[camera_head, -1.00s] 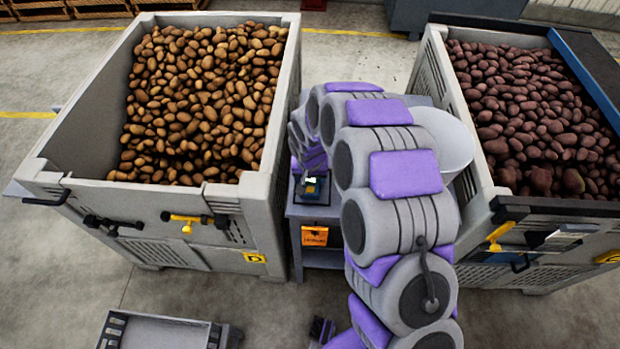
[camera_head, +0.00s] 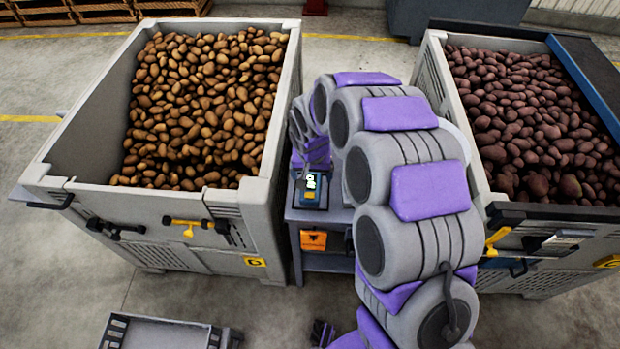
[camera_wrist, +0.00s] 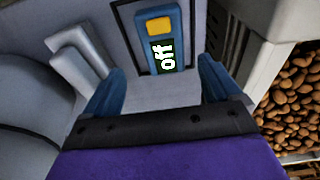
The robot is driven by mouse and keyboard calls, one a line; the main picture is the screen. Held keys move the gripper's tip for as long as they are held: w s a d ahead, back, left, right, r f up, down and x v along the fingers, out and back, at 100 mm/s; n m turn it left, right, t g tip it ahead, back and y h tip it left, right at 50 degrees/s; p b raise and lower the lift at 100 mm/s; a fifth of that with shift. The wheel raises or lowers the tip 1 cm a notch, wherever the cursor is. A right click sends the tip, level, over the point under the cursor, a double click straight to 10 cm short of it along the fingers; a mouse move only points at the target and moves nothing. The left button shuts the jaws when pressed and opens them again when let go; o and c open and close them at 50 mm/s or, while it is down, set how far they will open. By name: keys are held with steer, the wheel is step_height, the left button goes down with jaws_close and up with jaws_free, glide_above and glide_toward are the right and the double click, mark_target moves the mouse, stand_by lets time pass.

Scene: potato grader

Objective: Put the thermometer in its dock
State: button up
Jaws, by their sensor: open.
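A blue handheld device with a yellow button and a lit screen, which looks like the thermometer (camera_head: 311,191), lies on the small grey stand between the two potato bins. In the wrist view the thermometer (camera_wrist: 161,28) reads "off" and sits within a dark rectangular outline that may be its dock (camera_wrist: 143,67). I cannot tell how fully it is seated. My gripper (camera_wrist: 160,75) is open, its two blue fingers spread apart, with nothing between them. It is just short of the thermometer's screen end. In the head view my arm partly hides the stand.
A bin of brown potatoes (camera_head: 262,215) stands left of the stand (camera_head: 295,215), and a bin of dark red potatoes (camera_head: 432,75) stands right. An orange item (camera_head: 313,240) is on the stand's front. A grey crate (camera_head: 155,332) lies on the floor in front.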

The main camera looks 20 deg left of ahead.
mark_target(311, 191)
steer(key=r, duration=0.3)
steer(key=s+r, duration=0.1)
steer(key=r, duration=0.1)
steer(key=shift+a+p, duration=0.2)
steer(key=shift+p, duration=0.2)
steer(key=shift+w+d, duration=0.1)
steer(key=s+d+r+g, duration=0.1)
steer(key=s+d+r, duration=0.3)
steer(key=d, duration=0.3)
steer(key=s+d+r+m, duration=0.1)
steer(key=s+d+r, duration=0.25)
steer(key=d, duration=0.35)
steer(key=s+d+r+g, duration=0.1)
steer(key=s+d+r, duration=0.3)
steer(key=d+r, duration=0.15)
steer(key=s+d+r+m, duration=0.1)
steer(key=s+d, duration=0.4)
steer(key=s, duration=0.5)
steer(key=s+d+r+g, duration=0.1)
steer(key=s+d, duration=0.5)
steer(key=s, duration=0.4)
steer(key=shift+s+r+m+g, duration=0.15)
steer(key=shift+r+m+g, duration=0.15)
steer(key=shift+r+m, duration=0.1)
